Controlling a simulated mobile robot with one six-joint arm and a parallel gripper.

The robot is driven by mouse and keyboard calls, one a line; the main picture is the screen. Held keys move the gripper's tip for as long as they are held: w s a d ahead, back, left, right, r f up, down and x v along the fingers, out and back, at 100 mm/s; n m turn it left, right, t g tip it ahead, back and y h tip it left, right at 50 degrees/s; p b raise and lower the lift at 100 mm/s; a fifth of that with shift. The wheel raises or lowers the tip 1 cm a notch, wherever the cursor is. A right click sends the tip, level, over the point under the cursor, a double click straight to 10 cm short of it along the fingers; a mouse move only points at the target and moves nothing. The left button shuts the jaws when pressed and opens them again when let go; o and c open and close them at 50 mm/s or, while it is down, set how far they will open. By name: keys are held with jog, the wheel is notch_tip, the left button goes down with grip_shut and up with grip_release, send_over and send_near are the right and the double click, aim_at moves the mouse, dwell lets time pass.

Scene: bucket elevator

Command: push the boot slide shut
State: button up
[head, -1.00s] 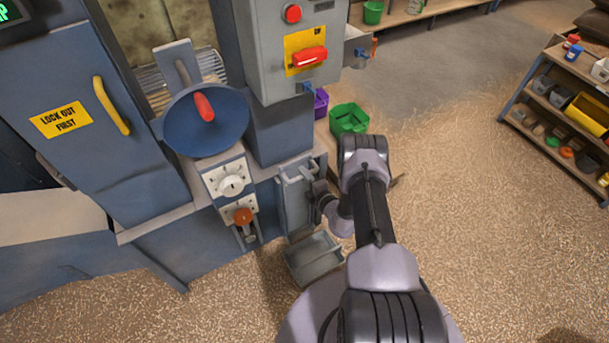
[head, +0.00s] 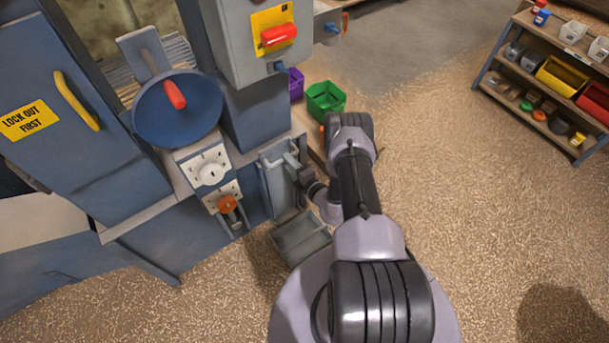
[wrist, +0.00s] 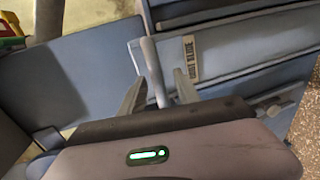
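The boot slide (wrist: 205,42) is a grey-blue plate with a small "BOOT SLIDE" label in the wrist view. In the head view, a grey slide and its housing (head: 282,190) stand at the machine's lower right, above an open grey tray (head: 302,240). A pale upright handle bar (wrist: 153,72) stands between the fingers of my gripper (wrist: 158,92) in the wrist view. The fingers are apart, with gaps visible on both sides of the bar. In the head view my gripper (head: 306,178) is beside the slide, its fingertips partly hidden. How far the slide stands open is unclear.
A blue round hopper (head: 178,118), a dial panel (head: 210,172) and an orange knob (head: 227,203) are left of the slide. Green (head: 325,100) and purple (head: 296,84) bins stand behind my arm. The floor to the right is clear up to a shelf rack (head: 550,85).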

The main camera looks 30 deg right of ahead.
jog(key=p+v, duration=0.4)
jog(key=v, duration=1)
